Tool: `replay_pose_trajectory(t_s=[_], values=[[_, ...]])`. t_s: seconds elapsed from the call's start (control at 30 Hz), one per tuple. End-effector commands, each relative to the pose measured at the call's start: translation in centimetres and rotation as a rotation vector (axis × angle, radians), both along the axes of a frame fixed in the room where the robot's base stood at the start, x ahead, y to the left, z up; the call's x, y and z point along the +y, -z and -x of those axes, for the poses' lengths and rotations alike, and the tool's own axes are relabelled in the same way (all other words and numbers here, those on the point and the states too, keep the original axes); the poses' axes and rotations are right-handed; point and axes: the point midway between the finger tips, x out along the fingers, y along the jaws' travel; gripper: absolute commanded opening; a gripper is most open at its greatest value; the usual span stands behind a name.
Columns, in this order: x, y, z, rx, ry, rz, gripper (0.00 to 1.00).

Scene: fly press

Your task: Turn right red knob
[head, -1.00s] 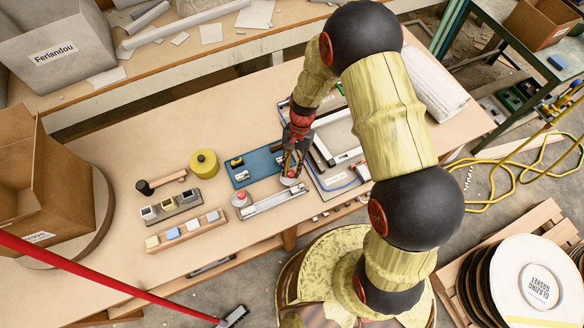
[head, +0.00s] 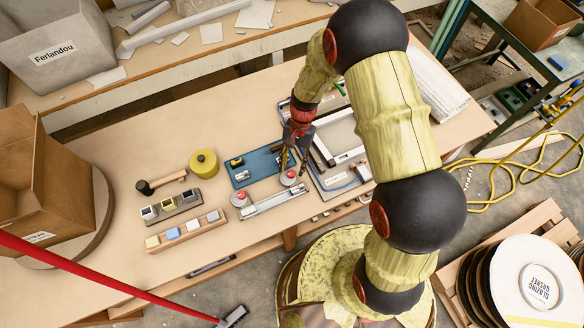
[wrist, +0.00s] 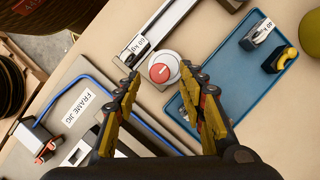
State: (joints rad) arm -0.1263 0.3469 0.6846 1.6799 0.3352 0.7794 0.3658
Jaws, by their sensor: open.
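The right red knob (head: 289,175), with a white base, sits at the right end of a metal rail (head: 272,204). In the wrist view the knob (wrist: 162,66) has a pale mark on its red top and lies between and just past the fingertips. A second red knob (head: 239,198) sits near the rail's left end. My gripper (head: 293,168) is open above and slightly behind the right knob, its fingers pointing down. In the wrist view its fingertips (wrist: 160,77) are spread on both sides of the knob, with a gap on each side. Whether they touch it cannot be told.
A blue tray (head: 262,157) with small clamps lies just behind the knobs. A frame jig (head: 330,192) with a blue cord is at right. A yellow round tin (head: 204,163), a mallet (head: 161,182) and small block racks stand left.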

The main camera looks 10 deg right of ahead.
Motion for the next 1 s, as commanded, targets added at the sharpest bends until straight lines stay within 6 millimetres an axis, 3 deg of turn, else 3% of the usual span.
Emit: replay_pose_trajectory(t_s=[0.3,0.5,1.0], values=[[-1.2,-6.0,-2.3,-0.005,0.0,0.0,0.4],[-1.8,-8.6,-3.2,-0.002,0.002,0.0,0.4],[-2.0,-9.6,-3.5,-0.001,0.0,0.0,0.4]])
